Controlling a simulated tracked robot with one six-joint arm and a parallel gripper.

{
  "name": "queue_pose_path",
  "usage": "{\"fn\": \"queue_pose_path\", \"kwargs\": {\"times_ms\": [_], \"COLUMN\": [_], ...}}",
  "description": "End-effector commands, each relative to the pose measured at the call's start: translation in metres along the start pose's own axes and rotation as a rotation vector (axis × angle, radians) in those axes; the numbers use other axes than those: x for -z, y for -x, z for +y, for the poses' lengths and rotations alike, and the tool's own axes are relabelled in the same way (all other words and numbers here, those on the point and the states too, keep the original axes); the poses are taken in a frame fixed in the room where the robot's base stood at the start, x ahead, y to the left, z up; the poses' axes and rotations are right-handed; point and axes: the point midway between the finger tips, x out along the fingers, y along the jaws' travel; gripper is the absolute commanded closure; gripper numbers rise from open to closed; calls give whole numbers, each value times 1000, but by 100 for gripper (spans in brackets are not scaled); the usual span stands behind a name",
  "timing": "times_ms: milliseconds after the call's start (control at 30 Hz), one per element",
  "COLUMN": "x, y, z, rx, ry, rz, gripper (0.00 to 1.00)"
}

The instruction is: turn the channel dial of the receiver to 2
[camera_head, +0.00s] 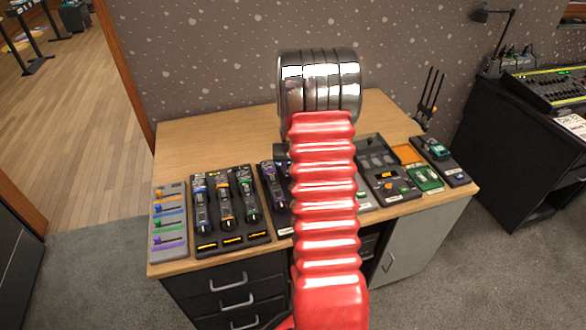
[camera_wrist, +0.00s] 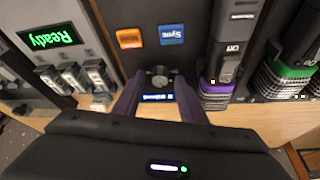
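In the wrist view a small dark round dial (camera_wrist: 158,76) sits on a dark panel of the receiver (camera_wrist: 150,56), below an orange button (camera_wrist: 130,38) and a blue button marked Sync (camera_wrist: 171,34). A small lit blue display (camera_wrist: 156,97) shows just below the dial; its text is too small to read. My gripper (camera_wrist: 158,80) is open, with one dark purple finger on each side of the dial. Slim gaps seem to separate fingers and dial; contact is unclear. In the head view my arm hides the gripper and the dial.
A device with a green "Ready" display (camera_wrist: 50,37) stands close on the left in the wrist view. A purple-banded handheld unit (camera_wrist: 216,94) is close on the right, with a green-banded one (camera_wrist: 285,78) beyond. The desk (camera_head: 215,135) has free room at its back left.

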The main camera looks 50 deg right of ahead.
Motion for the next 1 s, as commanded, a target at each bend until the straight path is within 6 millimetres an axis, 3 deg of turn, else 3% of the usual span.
{"fn": "queue_pose_path", "kwargs": {"times_ms": [467,1000], "x": [0,0], "y": [11,81], "z": [0,0], "rx": [0,0], "ry": [0,1], "rz": [1,2], "gripper": [61,61]}}
